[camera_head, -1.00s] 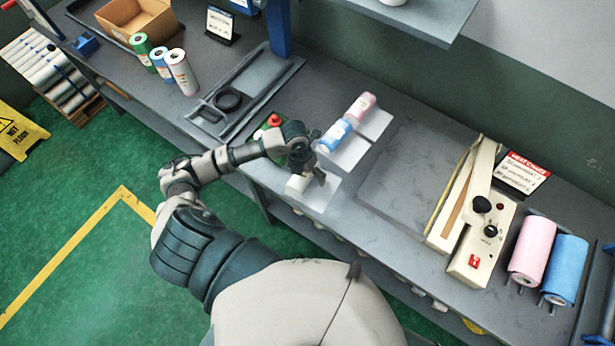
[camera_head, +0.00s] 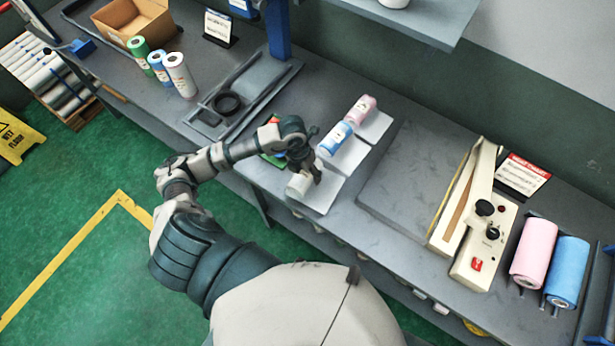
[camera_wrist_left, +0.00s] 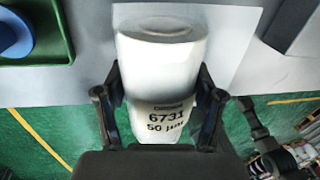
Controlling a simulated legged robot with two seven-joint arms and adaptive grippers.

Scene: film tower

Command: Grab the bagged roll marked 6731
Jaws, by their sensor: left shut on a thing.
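The white bagged roll marked 6731 (camera_wrist_left: 164,115) lies between the two fingers of my left gripper (camera_wrist_left: 160,108) in the left wrist view, with its printed label facing the camera. My left gripper is shut on it, one finger against each side. In the head view the left gripper (camera_head: 308,178) is over the front white sheet, and the end of the white roll (camera_head: 298,186) shows beside it. The rest of the roll is hidden by the gripper. I cannot tell whether the roll touches the sheet.
A blue roll (camera_head: 335,138) and a pink roll (camera_head: 361,110) lie on white sheets behind. A cream sealing machine (camera_head: 480,225) stands to the right, near large pink (camera_head: 532,252) and blue (camera_head: 566,270) film rolls. A green tray (camera_wrist_left: 30,35) sits left of the gripper.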

